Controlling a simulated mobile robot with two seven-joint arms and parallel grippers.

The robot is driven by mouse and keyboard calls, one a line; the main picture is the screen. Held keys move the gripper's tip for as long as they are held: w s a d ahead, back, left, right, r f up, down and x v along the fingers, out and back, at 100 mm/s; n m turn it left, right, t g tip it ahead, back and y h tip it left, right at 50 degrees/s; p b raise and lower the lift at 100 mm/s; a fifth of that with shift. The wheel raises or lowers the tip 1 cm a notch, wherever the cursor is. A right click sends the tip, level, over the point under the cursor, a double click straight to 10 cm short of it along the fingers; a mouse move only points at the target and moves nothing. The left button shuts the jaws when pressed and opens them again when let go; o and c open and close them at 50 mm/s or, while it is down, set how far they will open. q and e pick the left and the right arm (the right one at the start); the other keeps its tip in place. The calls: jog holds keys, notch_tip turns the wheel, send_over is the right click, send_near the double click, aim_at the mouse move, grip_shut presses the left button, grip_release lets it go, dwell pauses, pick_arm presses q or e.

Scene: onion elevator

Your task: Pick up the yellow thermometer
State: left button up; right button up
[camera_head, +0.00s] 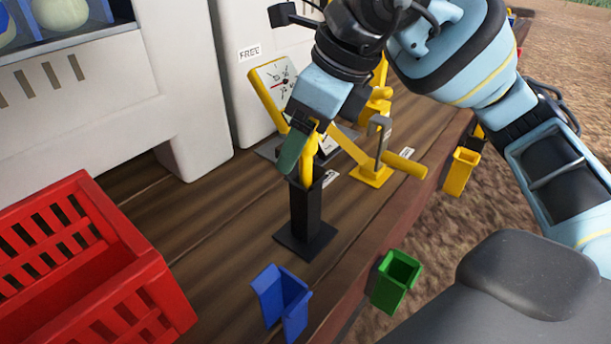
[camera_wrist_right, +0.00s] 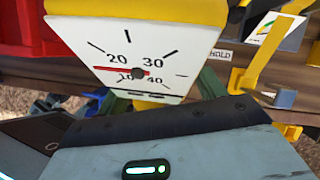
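The yellow thermometer has a white dial (camera_head: 273,79) with a red needle in the head view. Its yellow lower part (camera_head: 308,172) meets the top of an upright black stand (camera_head: 305,210). In the right wrist view the dial (camera_wrist_right: 135,62) is close and large, with numbers from 10 to 40 and a yellow upper edge. My right gripper (camera_head: 299,150) is at the thermometer's lower part, with green fingers. In the wrist view the fingers (camera_wrist_right: 160,97) stand apart on either side of the yellow below the dial. Part of the thermometer is hidden behind my gripper. My left gripper is not in view.
A yellow device (camera_head: 372,170) with a handle stands just right of the black stand. A red crate (camera_head: 150,285) is at the lower left. Blue (camera_head: 282,300), green (camera_head: 396,280) and yellow (camera_head: 459,171) holders line the wooden deck's edge. A white machine (camera_head: 190,120) stands behind.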

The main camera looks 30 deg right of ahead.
jog(key=c, duration=1.3)
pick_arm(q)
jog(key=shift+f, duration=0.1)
pick_arm(e)
jog(key=shift+r, duration=0.15)
